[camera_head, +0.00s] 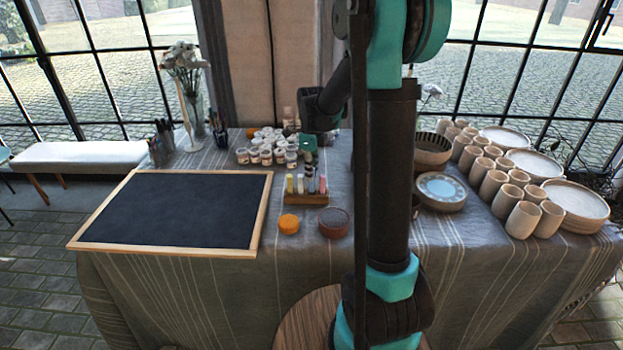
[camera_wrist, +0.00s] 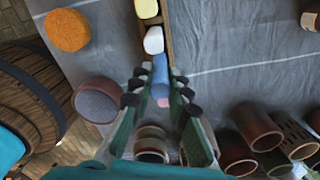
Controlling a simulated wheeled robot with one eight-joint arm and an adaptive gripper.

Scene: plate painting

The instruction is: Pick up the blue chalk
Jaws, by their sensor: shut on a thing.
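The blue chalk (camera_wrist: 160,72) sits between the two fingers of my gripper (camera_wrist: 159,90) in the wrist view, and the gripper is shut on it. In the head view the blue chalk (camera_head: 311,186) stands at the wooden chalk holder (camera_head: 300,199), with my gripper (camera_head: 309,171) right above it. Yellow chalk (camera_head: 290,184), white chalk (camera_head: 300,185) and pink chalk (camera_head: 322,185) stand beside it. The pink chalk (camera_wrist: 163,102) is partly hidden by the blue one in the wrist view. I cannot tell whether the blue chalk is clear of the holder.
An orange sponge (camera_head: 289,223) and a round reddish bowl (camera_head: 333,222) lie in front of the holder. Small paint jars (camera_head: 266,154) stand behind it. A framed blackboard (camera_head: 178,208) is at left. Clay cups (camera_head: 523,219) and plates (camera_head: 575,201) are at right.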

